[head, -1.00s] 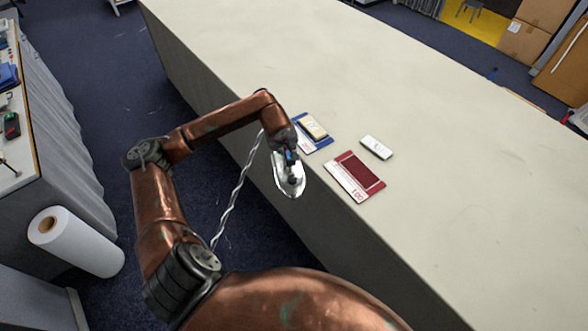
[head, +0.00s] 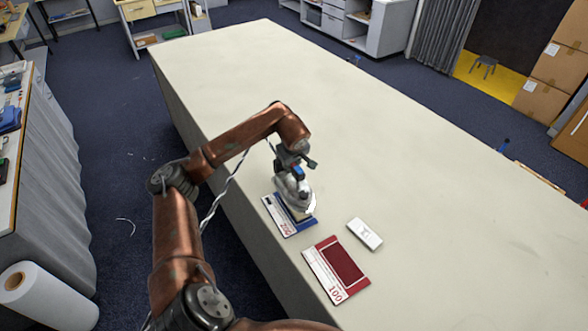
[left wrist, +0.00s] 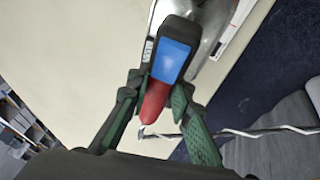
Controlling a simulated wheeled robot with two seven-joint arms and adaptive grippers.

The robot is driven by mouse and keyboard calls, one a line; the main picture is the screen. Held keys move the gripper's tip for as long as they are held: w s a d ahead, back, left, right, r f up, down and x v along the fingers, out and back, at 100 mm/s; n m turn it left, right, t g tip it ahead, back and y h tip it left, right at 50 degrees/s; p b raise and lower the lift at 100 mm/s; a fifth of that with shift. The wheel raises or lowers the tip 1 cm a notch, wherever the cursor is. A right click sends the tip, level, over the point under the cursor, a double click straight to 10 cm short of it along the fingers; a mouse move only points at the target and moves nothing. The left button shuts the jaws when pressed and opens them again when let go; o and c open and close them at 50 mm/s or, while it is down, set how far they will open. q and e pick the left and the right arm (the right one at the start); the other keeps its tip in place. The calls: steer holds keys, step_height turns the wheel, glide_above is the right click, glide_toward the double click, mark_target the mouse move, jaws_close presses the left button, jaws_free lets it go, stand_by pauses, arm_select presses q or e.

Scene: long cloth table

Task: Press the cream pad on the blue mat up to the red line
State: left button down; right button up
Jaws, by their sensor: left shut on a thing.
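My left gripper (head: 292,172) is shut on the handle of a silver iron-like tool (head: 299,196). In the left wrist view the handle (left wrist: 170,62), black with a blue panel and a red end, sits between the fingers (left wrist: 155,100). The tool is over the blue mat (head: 284,229) near the table's front edge. It hides most of the cream pad (head: 298,214); only a thin strip shows. I cannot tell whether the tool touches the pad. The red line cannot be made out. My right gripper is out of view.
A red mat (head: 323,268) with a dark red patch lies to the right of the blue mat. A small white block (head: 365,234) lies behind it. The long pale table (head: 350,130) is clear beyond. A braided cord (head: 222,195) hangs beside my left arm.

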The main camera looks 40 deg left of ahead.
mark_target(292, 180)
arm_select(q)
steer(key=shift+f, duration=0.2)
steer(key=shift+s+f+b, duration=0.1)
steer(key=shift+f+b, duration=0.5)
steer(key=shift+f, duration=0.05)
steer(key=shift+f+b, duration=0.5)
steer(key=shift+f, duration=0.45)
steer(key=shift+f+b, duration=0.35)
steer(key=shift+f, duration=0.4)
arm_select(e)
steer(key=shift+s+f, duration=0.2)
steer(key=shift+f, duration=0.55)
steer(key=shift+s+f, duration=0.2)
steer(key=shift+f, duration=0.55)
arm_select(q)
steer(key=shift+f+b, duration=0.55)
steer(key=shift+f, duration=0.2)
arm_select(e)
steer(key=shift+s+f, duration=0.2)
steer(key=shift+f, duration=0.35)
arm_select(q)
steer(key=shift+s+f, duration=0.15)
steer(key=shift+f, duration=0.15)
steer(key=shift+r, duration=0.1)
